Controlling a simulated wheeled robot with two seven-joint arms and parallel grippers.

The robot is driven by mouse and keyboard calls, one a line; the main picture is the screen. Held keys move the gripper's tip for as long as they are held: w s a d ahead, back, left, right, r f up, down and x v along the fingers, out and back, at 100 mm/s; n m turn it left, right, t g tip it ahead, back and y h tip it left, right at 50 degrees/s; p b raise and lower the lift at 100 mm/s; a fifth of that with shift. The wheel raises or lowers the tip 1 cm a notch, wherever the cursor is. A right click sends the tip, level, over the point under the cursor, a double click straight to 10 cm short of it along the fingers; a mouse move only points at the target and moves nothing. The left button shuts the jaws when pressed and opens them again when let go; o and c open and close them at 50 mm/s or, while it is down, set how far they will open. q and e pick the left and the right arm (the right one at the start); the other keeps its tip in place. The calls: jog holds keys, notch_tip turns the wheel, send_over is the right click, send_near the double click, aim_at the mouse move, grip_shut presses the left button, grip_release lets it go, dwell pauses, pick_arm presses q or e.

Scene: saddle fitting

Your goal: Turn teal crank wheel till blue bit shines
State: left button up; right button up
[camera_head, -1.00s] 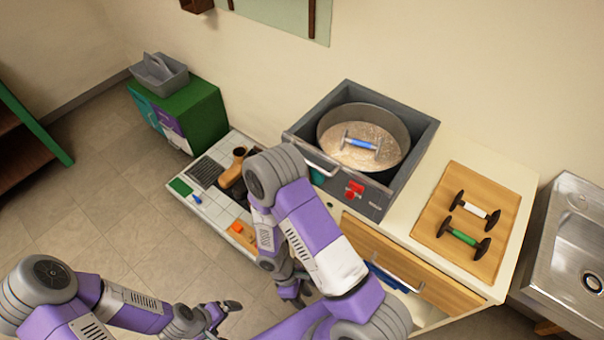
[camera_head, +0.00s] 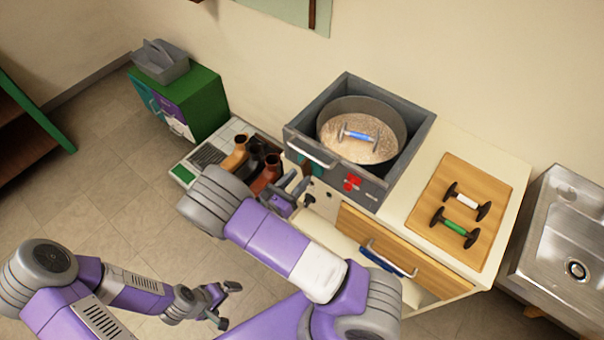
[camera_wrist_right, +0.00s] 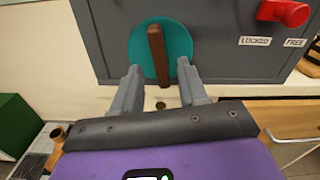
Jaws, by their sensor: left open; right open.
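The teal crank wheel (camera_wrist_right: 178,38) with its brown bar handle (camera_wrist_right: 158,55) is on the grey box's front in the right wrist view. The handle stands nearly upright. My right gripper (camera_wrist_right: 160,72) is open, its fingers either side of the handle's lower part with gaps; contact cannot be told. In the head view my right gripper (camera_head: 290,196) is at the box's front left. The blue bit (camera_head: 358,136) lies on the sand-coloured fill of the round pan (camera_head: 325,112) inside the grey box (camera_head: 425,125). My left gripper (camera_head: 228,305) is open and empty, low over the floor.
A red lever (camera_wrist_right: 285,12) sits above LOCKED and FREE labels. A wooden board (camera_head: 426,233) holds the white bit (camera_head: 467,201) and green bit (camera_head: 455,228). Brown items (camera_head: 236,155) stand left; a sink (camera_head: 575,225) is right.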

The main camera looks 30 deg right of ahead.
aim_at(307, 168)
jog(key=shift+x, duration=1.35)
grip_shut()
